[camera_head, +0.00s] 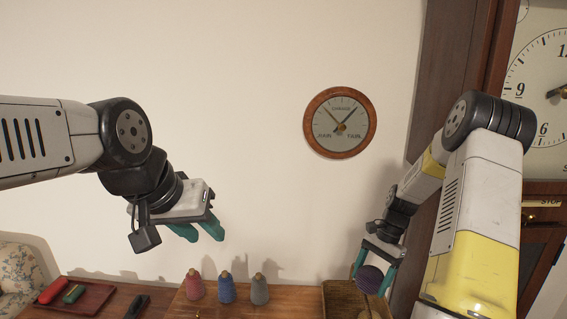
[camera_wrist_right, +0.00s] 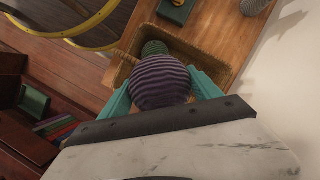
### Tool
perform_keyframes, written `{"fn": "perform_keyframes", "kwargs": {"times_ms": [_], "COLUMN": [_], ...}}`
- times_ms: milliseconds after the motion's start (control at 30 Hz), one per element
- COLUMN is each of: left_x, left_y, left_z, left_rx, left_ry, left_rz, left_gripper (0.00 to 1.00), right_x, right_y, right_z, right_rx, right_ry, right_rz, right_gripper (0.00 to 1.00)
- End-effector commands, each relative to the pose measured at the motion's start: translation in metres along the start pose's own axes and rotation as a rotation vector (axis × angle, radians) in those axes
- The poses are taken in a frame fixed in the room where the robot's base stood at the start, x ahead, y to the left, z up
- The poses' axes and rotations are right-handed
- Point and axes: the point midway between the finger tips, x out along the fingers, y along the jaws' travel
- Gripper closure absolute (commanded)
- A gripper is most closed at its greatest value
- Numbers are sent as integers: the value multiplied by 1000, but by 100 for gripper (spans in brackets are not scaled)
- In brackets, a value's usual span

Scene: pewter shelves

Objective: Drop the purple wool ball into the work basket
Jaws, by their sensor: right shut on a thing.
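The purple wool ball (camera_head: 371,280) is between the teal fingers of my right gripper (camera_head: 373,278), which is shut on it. In the right wrist view the striped ball (camera_wrist_right: 160,82) fills the gap between the fingers. The wicker work basket (camera_head: 338,291) is below the ball at the bottom of the head view; the ball and gripper hide part of it. In the wrist view its rim (camera_wrist_right: 196,54) shows beyond the ball. My left gripper (camera_head: 198,234) is open and empty, in front of the wall at the left.
A green ball (camera_wrist_right: 155,48) shows in the basket. Red, blue and grey yarn cones (camera_head: 227,288) stand on the wooden table left of the basket. A red tray (camera_head: 88,298) lies further left. A tall clock (camera_head: 545,90) stands at the right, near my right arm.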

Motion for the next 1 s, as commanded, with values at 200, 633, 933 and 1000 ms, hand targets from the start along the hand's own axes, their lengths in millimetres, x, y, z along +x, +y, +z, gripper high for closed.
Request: {"fn": "perform_keyframes", "kwargs": {"times_ms": [200, 633, 933, 1000], "left_x": [0, 0, 0, 0], "left_y": [0, 0, 0, 0], "left_z": [0, 0, 0, 0], "left_rx": [0, 0, 0, 0], "left_ry": [0, 0, 0, 0], "left_rz": [0, 0, 0, 0], "left_gripper": [64, 64, 64, 64], "right_x": [2, 2, -14, -26], "right_y": [0, 0, -1, -1], "right_z": [-1, -1, 5, 10], "right_rx": [0, 0, -1, -1], "right_ry": [0, 0, 3, 4], "right_rz": [0, 0, -1, -1], "right_gripper": [69, 2, 2, 2]}}
